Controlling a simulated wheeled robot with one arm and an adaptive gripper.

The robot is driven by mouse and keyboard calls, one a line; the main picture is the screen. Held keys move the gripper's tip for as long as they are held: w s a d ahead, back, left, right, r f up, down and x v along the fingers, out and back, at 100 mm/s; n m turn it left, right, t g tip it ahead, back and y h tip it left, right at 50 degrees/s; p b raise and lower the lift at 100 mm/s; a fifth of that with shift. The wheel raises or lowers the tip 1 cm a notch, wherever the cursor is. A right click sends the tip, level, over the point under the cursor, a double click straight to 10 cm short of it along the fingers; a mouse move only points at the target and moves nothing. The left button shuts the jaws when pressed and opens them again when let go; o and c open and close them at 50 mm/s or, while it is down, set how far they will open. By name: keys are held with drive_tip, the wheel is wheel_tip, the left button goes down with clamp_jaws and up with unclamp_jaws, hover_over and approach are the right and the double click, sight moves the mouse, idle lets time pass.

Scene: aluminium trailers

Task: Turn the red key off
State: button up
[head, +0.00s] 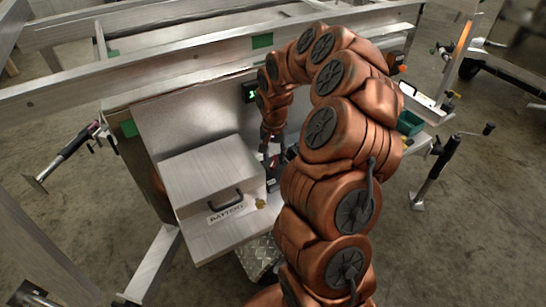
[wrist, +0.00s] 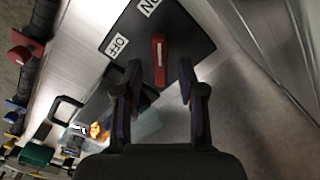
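The red key (wrist: 159,62) is a slim bar on a black plate (wrist: 190,45) in the wrist view. A white OFF label (wrist: 118,45) lies to its left and a white ON label (wrist: 148,6) above it. The key's upper end points up toward the ON side. My gripper (wrist: 159,88) is open, one finger on each side of the key's lower end, with gaps showing; I cannot tell how far the tips are from the plate.
A metal box (head: 205,170) with a black handle and BATTERY label (head: 226,212) stands left of my gripper. A small green-lit display (head: 251,93) is on the panel behind. A green bin (head: 409,123) lies right. Trailer rails (head: 200,65) cross behind my arm.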

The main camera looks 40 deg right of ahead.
drive_tip(key=shift+f, duration=0.7)
drive_tip(key=shift+c, duration=0.3)
clamp_jaws()
